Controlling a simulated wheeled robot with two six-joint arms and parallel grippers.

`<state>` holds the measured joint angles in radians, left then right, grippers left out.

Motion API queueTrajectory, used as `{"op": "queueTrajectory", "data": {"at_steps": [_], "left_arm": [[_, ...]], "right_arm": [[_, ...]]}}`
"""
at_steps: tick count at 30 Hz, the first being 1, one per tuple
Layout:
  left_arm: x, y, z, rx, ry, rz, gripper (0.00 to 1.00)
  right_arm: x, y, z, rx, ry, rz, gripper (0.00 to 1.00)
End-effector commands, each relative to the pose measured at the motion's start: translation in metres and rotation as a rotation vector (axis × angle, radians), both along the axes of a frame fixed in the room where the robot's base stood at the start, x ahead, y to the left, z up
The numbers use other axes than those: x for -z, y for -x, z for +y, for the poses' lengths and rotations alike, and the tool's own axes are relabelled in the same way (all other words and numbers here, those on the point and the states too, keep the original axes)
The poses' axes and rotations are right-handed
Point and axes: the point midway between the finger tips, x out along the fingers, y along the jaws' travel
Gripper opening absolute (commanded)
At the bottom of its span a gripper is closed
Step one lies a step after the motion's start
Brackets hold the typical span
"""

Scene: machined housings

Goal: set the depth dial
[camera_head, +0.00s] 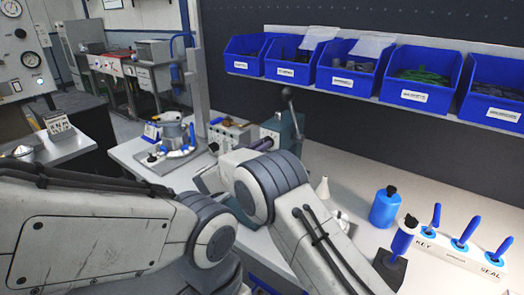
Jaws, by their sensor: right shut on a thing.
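A teal bench machine (292,132) with an upright lever (290,101) stands on the table near the middle of the view. A dark purplish cylinder (263,145) lies level at its left side; I cannot tell whether it is the depth dial. No dial markings are readable. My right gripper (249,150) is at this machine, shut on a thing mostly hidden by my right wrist. I cannot make out what it grips. My left arm fills the lower left, and its gripper is not visible.
A metal pot fixture (172,131) with blue parts stands left of the machine. Blue bins (342,78) line a shelf above.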

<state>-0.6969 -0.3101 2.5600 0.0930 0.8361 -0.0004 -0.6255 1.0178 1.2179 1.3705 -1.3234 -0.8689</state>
Motion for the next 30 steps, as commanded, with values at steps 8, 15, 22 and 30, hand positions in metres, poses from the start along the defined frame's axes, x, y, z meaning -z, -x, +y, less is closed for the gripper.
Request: {"op": "queueTrajectory", "data": {"at_steps": [8,15,22,30], "left_arm": [[0.035,0.0,0.0,0.0,0.0,0.0,0.0],[0.059,0.0,0.0,0.0,0.0,0.0,0.0],[0.076,0.0,0.0,0.0,0.0,0.0,0.0],[0.086,0.0,0.0,0.0,0.0,0.0,0.0]], "right_arm": [[0.007,0.002,0.001,-0.004,-0.214,-0.153,0.0],[0.008,0.003,0.0,-0.003,-0.389,-0.278,0.0],[0.007,0.003,0.0,-0.002,-0.517,-0.37,0.0],[0.006,0.004,0.0,-0.002,-0.602,-0.43,0.0]]}}
